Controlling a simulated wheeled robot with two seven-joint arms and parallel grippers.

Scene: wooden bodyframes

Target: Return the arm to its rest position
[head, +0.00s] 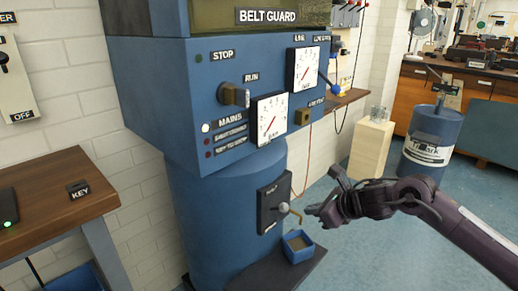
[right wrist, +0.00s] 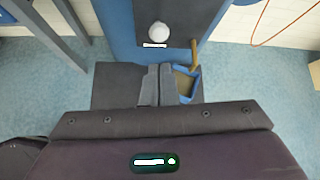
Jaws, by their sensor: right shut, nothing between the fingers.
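My right arm comes in from the right in the head view. My right gripper (head: 318,213) is shut and empty, just right of the brass tap lever (head: 292,211) on the blue machine. In the right wrist view its closed fingers (right wrist: 157,85) show over the dark shelf, beside the small blue box. I cannot tell whether the fingertips touch anything. My left gripper is in neither view.
The blue machine (head: 180,110) with gauges stands in front. A small blue open box (head: 297,246) sits on a dark shelf (head: 262,275) below the lever. A wooden table (head: 50,205) stands left, a pale wooden block (head: 370,150) and blue drum (head: 430,140) right.

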